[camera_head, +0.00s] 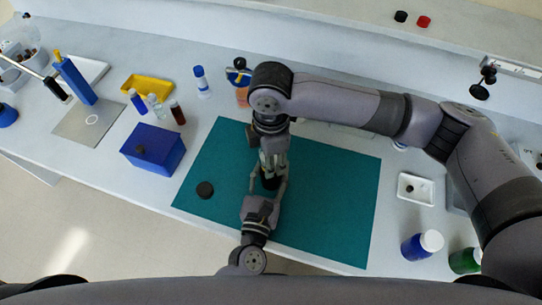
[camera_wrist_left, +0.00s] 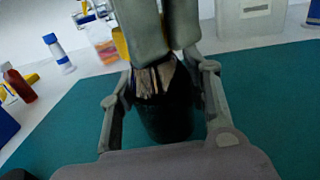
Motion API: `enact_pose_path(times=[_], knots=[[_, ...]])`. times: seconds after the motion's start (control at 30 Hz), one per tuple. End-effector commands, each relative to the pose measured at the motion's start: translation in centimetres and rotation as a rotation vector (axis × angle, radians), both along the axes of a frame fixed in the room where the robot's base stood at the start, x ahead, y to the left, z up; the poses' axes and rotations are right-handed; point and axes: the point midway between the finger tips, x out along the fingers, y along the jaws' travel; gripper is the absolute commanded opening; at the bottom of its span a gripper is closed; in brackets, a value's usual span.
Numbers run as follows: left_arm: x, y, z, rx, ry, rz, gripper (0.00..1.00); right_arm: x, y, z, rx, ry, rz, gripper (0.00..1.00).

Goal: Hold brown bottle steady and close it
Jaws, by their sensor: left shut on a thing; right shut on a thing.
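The brown bottle (camera_wrist_left: 165,120) looks very dark and stands on the teal mat (camera_head: 335,205). My left gripper (camera_wrist_left: 162,85) is shut on it, one finger on each side; in the head view this gripper (camera_head: 268,184) comes from the front edge. My right gripper (camera_head: 271,158) points down from above, right over the bottle's mouth. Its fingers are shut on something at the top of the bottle. A light, striped patch (camera_wrist_left: 154,78) shows below these fingers; the held thing is mostly hidden.
A blue box (camera_head: 152,150) stands left of the mat. Behind it are small vials and a yellow tray (camera_head: 147,86). A white tray (camera_head: 416,189), a blue jar (camera_head: 421,245) and a green jar (camera_head: 465,261) stand to the right. The mat's right part is clear.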

Motion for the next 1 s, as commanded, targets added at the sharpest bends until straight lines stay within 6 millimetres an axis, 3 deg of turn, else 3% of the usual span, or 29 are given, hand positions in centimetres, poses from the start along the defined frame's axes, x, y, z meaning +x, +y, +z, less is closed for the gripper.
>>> enact_pose_path(times=[0.2, 0.37, 0.5, 0.53, 0.83, 1.0], knots=[[-0.02, -0.01, -0.04, 0.001, 0.001, -0.001, 0.0, -0.12, 0.11, -0.08, 0.003, 0.005, -0.519, 0.05], [-0.02, -0.01, -0.04, 0.001, 0.001, -0.001, 0.0, -0.06, 0.12, -0.05, 0.001, 0.002, -0.812, 0.05], [-0.03, -0.02, -0.04, 0.001, 0.001, -0.001, 0.0, 0.02, 0.07, 0.0, 0.001, -0.001, -0.795, 0.05], [-0.03, -0.03, -0.04, 0.001, 0.001, -0.001, 0.0, 0.02, 0.07, 0.0, 0.001, -0.001, -0.794, 0.4], [-0.03, -0.03, -0.04, 0.0, 0.001, -0.001, 0.0, 0.02, 0.05, -0.02, 0.001, -0.001, -0.792, 0.59], [-0.03, -0.03, -0.04, 0.0, 0.001, -0.001, 0.0, 0.01, 0.03, -0.04, 0.0, -0.001, -0.792, 0.59]])
